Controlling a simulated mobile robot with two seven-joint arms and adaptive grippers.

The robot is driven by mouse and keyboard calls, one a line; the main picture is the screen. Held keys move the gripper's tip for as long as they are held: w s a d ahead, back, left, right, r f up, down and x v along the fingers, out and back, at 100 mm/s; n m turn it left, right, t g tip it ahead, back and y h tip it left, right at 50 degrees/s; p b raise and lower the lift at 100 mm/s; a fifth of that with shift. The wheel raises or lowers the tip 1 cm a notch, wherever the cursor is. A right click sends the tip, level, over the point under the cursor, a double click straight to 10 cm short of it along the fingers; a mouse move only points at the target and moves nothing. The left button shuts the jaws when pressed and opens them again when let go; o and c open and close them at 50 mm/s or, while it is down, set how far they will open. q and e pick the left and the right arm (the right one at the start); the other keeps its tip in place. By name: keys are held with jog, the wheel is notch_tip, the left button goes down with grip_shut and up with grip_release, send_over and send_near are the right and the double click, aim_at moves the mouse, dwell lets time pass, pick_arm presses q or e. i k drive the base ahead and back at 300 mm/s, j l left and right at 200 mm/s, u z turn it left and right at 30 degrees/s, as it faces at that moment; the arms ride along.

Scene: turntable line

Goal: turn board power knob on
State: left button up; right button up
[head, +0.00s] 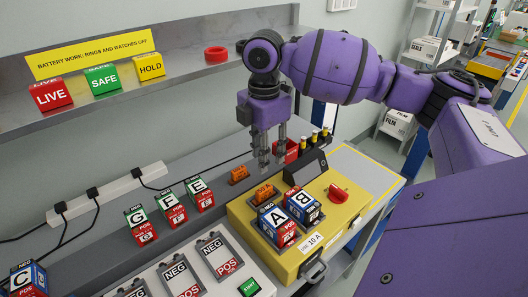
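The yellow board (289,253) sits on the bench at the lower middle, with battery blocks marked A (276,225) and B (303,207) on it. A red knob (338,194) is on its top at the right; its on or off setting cannot be told. My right gripper (272,161) points down above the back left of the board, left of the knob and apart from it. Its two fingers are spread with a gap and nothing shows between them. My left gripper is not in view.
Battery blocks G (141,227), F (170,207) and E (199,194) stand left of the board. Block C (28,280) is at the lower left.

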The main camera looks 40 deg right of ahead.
aim_at(337, 196)
jog(key=k, duration=1)
